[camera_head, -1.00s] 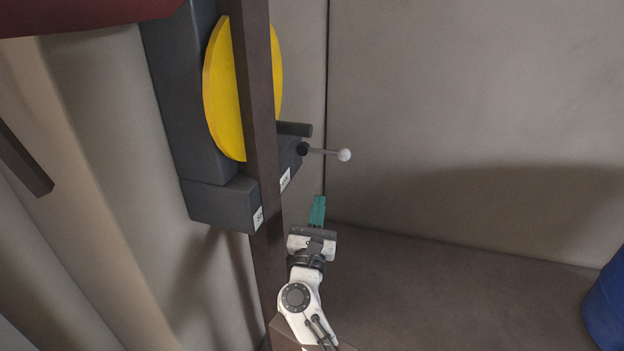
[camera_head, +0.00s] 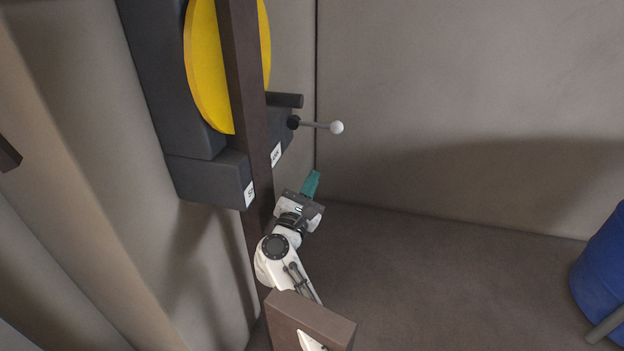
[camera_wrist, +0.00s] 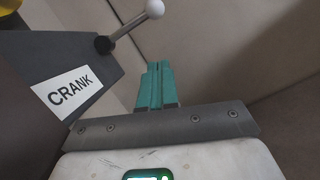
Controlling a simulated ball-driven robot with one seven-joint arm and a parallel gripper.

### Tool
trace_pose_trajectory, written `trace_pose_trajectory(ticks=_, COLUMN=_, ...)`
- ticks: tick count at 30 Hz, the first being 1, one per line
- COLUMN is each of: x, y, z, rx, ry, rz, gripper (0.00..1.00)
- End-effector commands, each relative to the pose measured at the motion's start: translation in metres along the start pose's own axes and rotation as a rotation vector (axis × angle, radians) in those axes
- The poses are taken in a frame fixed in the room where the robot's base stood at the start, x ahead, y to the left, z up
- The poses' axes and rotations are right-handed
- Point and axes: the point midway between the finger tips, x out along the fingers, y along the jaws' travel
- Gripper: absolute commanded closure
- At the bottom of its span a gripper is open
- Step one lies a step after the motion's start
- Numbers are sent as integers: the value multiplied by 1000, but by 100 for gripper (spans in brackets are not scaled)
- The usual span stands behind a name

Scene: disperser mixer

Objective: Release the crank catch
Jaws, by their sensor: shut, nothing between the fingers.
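The crank catch is a thin grey lever with a white ball end (camera_head: 337,127) and a black pivot, on the right side of a dark grey housing (camera_head: 209,177). In the wrist view the lever (camera_wrist: 132,26) rises to the upper right from its pivot. The CRANK label (camera_wrist: 67,93) is on the housing face just left of it. My gripper (camera_head: 313,176) has teal fingers that are shut and empty. It is below the lever and apart from it. In the wrist view my fingertips (camera_wrist: 159,66) point up, just below and right of the lever.
A yellow disc (camera_head: 205,70) is above the housing. A brown upright post (camera_head: 247,80) passes in front of both, left of my gripper. A blue drum (camera_head: 603,275) stands at the far right. The space right of the lever is clear up to the wall.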

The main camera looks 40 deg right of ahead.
Motion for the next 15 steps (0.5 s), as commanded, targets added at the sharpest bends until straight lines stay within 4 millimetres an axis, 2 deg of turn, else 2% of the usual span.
trace_pose_trajectory(ticks=3, x=26, y=-1, z=1, rx=1, ry=-1, rz=-4, gripper=100)
trace_pose_trajectory(ticks=11, x=75, y=-1, z=1, rx=1, ry=-1, rz=-3, gripper=100)
trace_pose_trajectory(ticks=12, x=80, y=0, z=10, rx=1, ry=-2, rz=-2, gripper=100)
trace_pose_trajectory(ticks=15, x=88, y=0, z=19, rx=1, ry=-2, rz=-2, gripper=100)
